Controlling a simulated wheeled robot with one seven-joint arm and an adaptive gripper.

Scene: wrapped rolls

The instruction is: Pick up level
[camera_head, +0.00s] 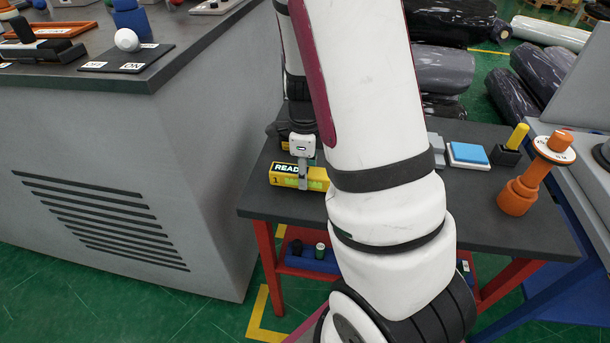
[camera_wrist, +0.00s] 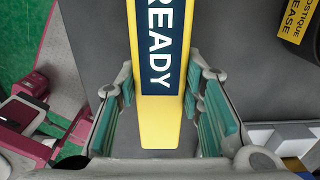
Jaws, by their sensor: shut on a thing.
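The level is a yellow bar (camera_head: 317,184) with a dark READY label, at the left part of the dark table in the head view. In the wrist view the level (camera_wrist: 160,132) runs from the top edge down between the fingers. My gripper (camera_head: 303,171) reaches down over the level from above. In the wrist view its teal finger pads (camera_wrist: 161,88) stand on either side of the level, and it is shut on it. My arm hides the middle of the table. I cannot tell if the level is clear of the tabletop.
On the table (camera_head: 490,219) stand a blue-topped box (camera_head: 468,154), a yellow-handled block (camera_head: 514,142) and an orange stand (camera_head: 520,193). A dark cylinder with a yellow label (camera_wrist: 300,22) is near the level. A grey cabinet (camera_head: 120,190) stands left.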

